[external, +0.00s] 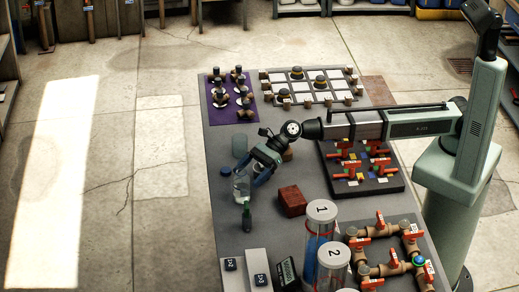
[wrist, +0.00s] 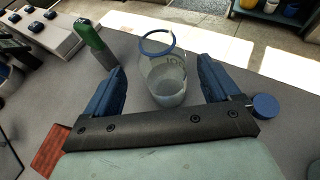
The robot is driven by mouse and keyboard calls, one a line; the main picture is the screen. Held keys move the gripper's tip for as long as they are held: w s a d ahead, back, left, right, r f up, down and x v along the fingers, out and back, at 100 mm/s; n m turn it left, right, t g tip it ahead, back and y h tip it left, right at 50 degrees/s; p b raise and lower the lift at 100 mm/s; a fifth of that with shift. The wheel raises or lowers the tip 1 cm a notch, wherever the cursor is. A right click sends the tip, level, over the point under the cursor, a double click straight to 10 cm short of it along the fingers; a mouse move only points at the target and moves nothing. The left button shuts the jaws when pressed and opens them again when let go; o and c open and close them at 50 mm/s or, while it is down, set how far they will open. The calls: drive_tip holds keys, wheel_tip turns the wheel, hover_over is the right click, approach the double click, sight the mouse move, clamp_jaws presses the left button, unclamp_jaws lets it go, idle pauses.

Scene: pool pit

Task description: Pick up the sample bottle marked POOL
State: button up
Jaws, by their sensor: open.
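A clear bottle (wrist: 168,85) with a blue ring at its mouth stands on the grey table, with faint lettering on it that I cannot read. It also shows in the external view (external: 242,186), partly behind my gripper. My gripper (wrist: 162,68) is open, with one blue finger on each side of the bottle and visible gaps between. In the external view my gripper (external: 253,172) reaches down at the bottle from the right. A blue cap (wrist: 266,106) lies on the table outside the right finger.
A red-brown block (external: 292,201) is to the right. Tall numbered cylinders (external: 321,235) and a pipe loop (external: 388,250) fill the front right. A valve board (external: 360,172) lies under my arm.

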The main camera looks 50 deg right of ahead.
sight(241, 181)
drive_tip(key=x, duration=0.4)
drive_tip(key=shift+w, duration=0.15)
drive_tip(key=shift+d, duration=0.1)
drive_tip(key=c, duration=1.1)
